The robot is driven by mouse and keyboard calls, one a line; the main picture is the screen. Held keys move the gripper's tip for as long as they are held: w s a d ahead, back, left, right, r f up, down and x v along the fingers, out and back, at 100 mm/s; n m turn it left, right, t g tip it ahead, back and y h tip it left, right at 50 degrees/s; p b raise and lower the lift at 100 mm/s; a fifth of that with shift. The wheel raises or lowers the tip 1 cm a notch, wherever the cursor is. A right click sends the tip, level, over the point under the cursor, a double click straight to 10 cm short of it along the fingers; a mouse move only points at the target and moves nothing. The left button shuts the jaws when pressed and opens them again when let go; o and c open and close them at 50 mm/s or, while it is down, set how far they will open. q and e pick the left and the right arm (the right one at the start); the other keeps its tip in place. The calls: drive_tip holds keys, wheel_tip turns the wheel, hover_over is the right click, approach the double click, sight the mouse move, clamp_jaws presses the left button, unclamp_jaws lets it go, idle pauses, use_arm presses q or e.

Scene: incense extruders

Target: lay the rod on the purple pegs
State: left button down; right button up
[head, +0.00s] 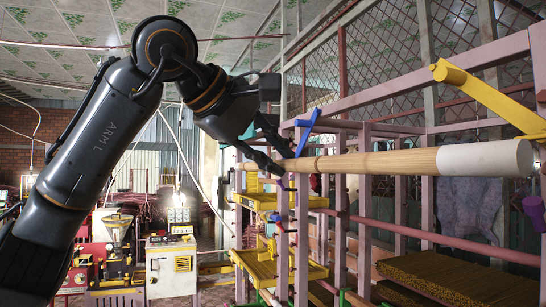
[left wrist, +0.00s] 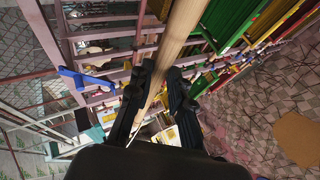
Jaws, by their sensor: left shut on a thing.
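A long tan wooden rod (head: 385,163) with a thick white end on the right lies nearly level across the head view, in front of a pinkish rack. My left gripper (head: 284,160) is shut on the rod near its thinner left end. In the left wrist view, the rod (left wrist: 182,28) runs between the two dark fingers of my left gripper (left wrist: 160,70). A purple peg (head: 535,207) shows at the right edge of the head view, below the rod's white end and apart from it. My right gripper is out of view.
The pinkish rack (head: 340,200) has upright posts and rails close behind the rod. A blue peg (head: 305,130) stands near my left gripper. A yellow peg (head: 490,98) juts out above the rod's right part. Brown stacked material (head: 460,280) lies below, at the lower right.

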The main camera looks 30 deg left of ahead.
use_arm(q)
drive_tip(key=w+d+f, duration=0.4)
drive_tip(key=w+d, duration=0.4)
drive_tip(key=w, duration=0.3)
drive_tip(key=shift+w+d, duration=0.15)
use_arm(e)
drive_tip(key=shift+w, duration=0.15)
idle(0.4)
use_arm(q)
drive_tip(key=shift+f, duration=0.1)
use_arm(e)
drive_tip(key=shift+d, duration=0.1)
use_arm(q)
drive_tip(key=c, duration=1.1)
unclamp_jaws()
drive_tip(key=shift+c, duration=0.2)
